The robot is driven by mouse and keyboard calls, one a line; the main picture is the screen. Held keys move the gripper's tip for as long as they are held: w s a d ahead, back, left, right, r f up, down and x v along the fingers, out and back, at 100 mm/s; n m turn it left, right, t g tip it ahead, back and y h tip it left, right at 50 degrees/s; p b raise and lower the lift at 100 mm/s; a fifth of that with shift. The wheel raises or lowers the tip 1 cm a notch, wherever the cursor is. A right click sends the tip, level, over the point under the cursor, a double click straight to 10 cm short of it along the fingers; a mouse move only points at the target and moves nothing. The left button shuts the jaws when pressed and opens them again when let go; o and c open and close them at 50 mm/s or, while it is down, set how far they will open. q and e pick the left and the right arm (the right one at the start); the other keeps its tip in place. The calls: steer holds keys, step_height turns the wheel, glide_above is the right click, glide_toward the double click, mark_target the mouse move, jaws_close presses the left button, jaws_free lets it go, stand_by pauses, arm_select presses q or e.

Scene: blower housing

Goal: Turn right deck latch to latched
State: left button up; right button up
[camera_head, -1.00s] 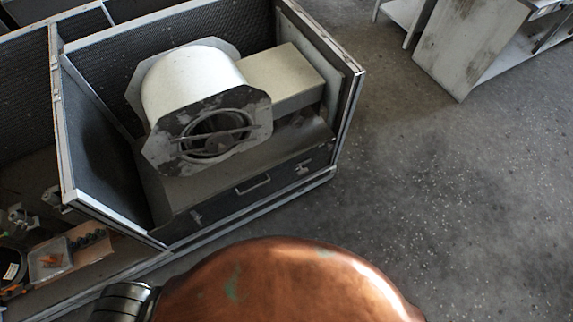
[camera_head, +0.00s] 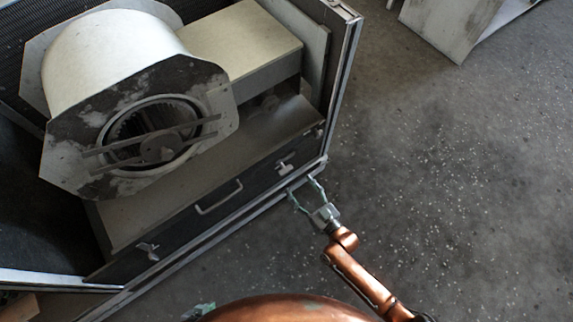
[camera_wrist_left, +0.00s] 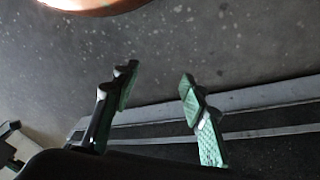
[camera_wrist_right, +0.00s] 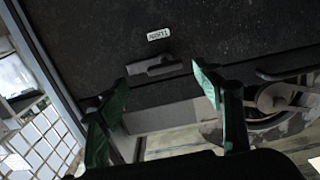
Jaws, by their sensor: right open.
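The right deck latch (camera_head: 284,168) is a small light metal lever near the right end of the dark front panel (camera_head: 190,222) below the blower. In the right wrist view the latch (camera_wrist_right: 155,67) lies roughly crosswise, slightly tilted, below a small white label (camera_wrist_right: 158,34). My right gripper (camera_head: 302,187) is open and empty, just in front of the panel near this latch. In the right wrist view its green fingertips (camera_wrist_right: 160,79) stand apart on either side of the latch, with no visible contact. My left gripper (camera_wrist_left: 157,76) is open and empty over the floor and a frame rail.
A bar handle (camera_head: 220,197) and a second latch (camera_head: 148,250) are farther left on the panel. The blower housing (camera_head: 120,60) stands above, inside the metal frame (camera_head: 343,80). The speckled floor (camera_head: 450,190) to the right is clear up to a pale cabinet (camera_head: 445,25).

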mark_target(286, 170)
steer(key=shift+y, duration=0.3)
steer(key=b+x, duration=0.1)
steer(key=x, duration=0.2)
steer(key=b+x, duration=0.1)
steer(key=x, duration=0.1)
steer(key=r+x, duration=0.1)
steer(key=x, duration=0.2)
steer(key=shift+w+a+b, duration=0.15)
steer(key=shift+a+b, duration=0.2)
steer(key=shift+b, duration=0.05)
arm_select(q)
steer(key=w+d+f+t, duration=0.1)
steer(key=w, duration=0.1)
steer(key=w+d+f+t, duration=0.1)
steer(key=w+d+f, duration=0.1)
steer(key=shift+d+h, duration=0.1)
steer(key=shift+h, duration=0.3)
arm_select(e)
steer(key=shift+c, duration=0.7)
jaws_close()
